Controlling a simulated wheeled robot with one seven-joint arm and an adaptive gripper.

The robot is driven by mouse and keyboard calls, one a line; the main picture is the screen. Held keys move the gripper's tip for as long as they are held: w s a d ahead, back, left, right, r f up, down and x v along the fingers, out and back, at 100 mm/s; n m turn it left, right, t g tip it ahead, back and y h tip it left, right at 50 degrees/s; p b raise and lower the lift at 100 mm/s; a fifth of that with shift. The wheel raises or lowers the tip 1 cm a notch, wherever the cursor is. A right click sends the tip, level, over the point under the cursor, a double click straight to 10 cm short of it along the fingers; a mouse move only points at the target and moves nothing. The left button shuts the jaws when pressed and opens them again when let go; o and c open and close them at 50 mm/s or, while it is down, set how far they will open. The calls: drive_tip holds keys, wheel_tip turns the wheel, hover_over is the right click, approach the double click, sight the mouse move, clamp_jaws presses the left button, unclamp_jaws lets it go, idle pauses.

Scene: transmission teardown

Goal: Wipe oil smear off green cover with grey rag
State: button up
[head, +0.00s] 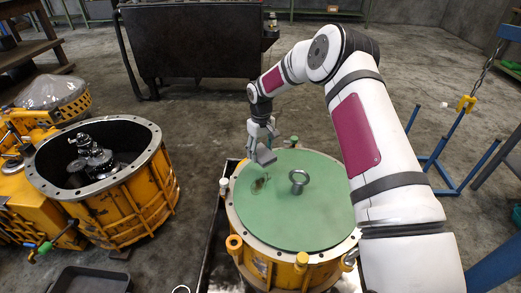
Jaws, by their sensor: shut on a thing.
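The green cover (303,220) lies on top of a round yellow housing, with a metal lifting eye (298,179) standing near its middle. A dark brown oil smear (260,184) is on the cover's left part. My gripper (262,146) is shut on the grey rag (264,157), a small grey block-like piece. The rag is over the cover's upper left edge, just above and beyond the smear in the picture. I cannot tell whether the rag touches the cover.
The yellow housing (284,272) has bolts and fittings around its rim and stands in a dark tray. An open yellow housing (151,190) stands at left. A dark bin (185,45) is behind. A blue hoist frame (436,165) is at right.

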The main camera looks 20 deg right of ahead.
sight(259, 186)
drive_tip(key=shift+f+b, duration=1.45)
drive_tip(key=shift+f, duration=1.45)
drive_tip(key=shift+f+b, duration=0.6)
drive_tip(key=shift+f, duration=0.4)
